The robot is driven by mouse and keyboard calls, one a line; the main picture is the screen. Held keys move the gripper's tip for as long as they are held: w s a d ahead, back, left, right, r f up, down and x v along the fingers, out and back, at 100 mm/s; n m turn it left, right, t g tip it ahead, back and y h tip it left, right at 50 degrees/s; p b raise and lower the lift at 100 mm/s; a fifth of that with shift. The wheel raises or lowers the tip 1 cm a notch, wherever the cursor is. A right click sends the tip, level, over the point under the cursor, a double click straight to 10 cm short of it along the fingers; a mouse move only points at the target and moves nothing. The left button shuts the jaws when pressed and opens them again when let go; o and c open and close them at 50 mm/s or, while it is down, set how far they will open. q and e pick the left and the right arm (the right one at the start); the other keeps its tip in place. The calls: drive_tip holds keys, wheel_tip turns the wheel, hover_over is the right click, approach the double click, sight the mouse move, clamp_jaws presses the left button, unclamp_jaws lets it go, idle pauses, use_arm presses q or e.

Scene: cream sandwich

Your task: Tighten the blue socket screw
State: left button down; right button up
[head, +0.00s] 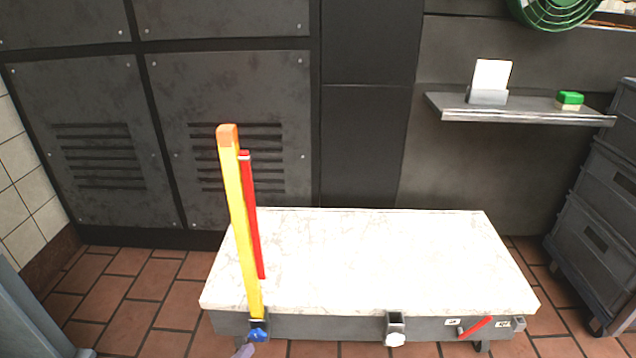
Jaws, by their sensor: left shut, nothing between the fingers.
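The blue socket screw (258,336) sits low at the front left of the marble-topped table, on a dark holder at the foot of a tall yellow bar (239,220). The bar stands nearly upright and leans slightly left. My right gripper is not in view.
A thin red bar (252,215) stands beside the yellow one. The white table top (380,260) is otherwise clear. A shelf (520,116) is behind; grey crates (600,230) stand right.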

sight(258, 334)
use_arm(q)
drive_tip(key=shift+s, duration=0.1)
drive_tip(key=shift+w+a+f+m+y+b, duration=0.1)
drive_tip(key=shift+w+m+y+b, duration=0.2)
drive_tip(key=shift+w+m+y, duration=0.5)
drive_tip(key=shift+w+a+f+m+y+b, duration=0.1)
drive_tip(key=shift+w+m+y+b, duration=0.25)
drive_tip(key=shift+w, duration=0.85)
drive_tip(key=shift+w+f+m+y+b, duration=0.1)
drive_tip(key=shift+w+m+y+b, duration=0.15)
drive_tip(key=shift+w+m+y, duration=0.55)
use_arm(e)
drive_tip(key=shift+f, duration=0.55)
use_arm(q)
drive_tip(key=shift+w+f+h, duration=0.15)
drive_tip(key=shift+w+h, duration=0.05)
drive_tip(key=shift+h, duration=0.05)
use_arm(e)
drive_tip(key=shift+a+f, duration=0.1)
use_arm(q)
drive_tip(key=shift+d, duration=0.25)
